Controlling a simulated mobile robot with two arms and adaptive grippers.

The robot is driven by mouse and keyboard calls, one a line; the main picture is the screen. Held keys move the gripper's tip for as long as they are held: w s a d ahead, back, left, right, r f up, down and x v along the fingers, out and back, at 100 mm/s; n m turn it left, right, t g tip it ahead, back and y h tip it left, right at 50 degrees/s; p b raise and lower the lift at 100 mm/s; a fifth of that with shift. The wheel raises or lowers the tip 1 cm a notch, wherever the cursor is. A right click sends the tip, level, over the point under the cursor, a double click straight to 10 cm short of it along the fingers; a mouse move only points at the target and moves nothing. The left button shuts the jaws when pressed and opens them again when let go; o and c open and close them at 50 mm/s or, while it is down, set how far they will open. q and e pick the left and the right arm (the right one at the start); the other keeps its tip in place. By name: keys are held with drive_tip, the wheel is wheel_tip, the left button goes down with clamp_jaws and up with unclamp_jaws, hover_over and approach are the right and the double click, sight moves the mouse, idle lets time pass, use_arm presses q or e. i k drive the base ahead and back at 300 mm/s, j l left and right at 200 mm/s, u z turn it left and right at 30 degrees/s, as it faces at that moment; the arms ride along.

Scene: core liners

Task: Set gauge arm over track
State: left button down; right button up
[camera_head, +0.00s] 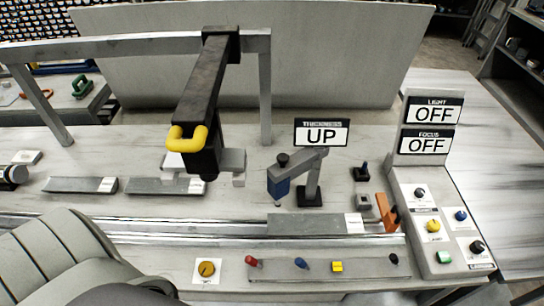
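The track (180,232) is a long pale rail running left to right across the bench. A grey core liner (310,225) with a white label lies along it, just in front of the blue head. I cannot tell whether the head overhangs the track. Neither of my grippers is in view.
A dark overhead arm (208,85) with a yellow handle (187,139) hangs from a grey gantry (130,46). An orange block (388,211) stands at the liner's right end. A control panel (438,222) is at right; its signs read OFF.

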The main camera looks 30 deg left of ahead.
sight(280, 175)
drive_tip(key=k+l, duration=0.95)
drive_tip(key=l, duration=0.3)
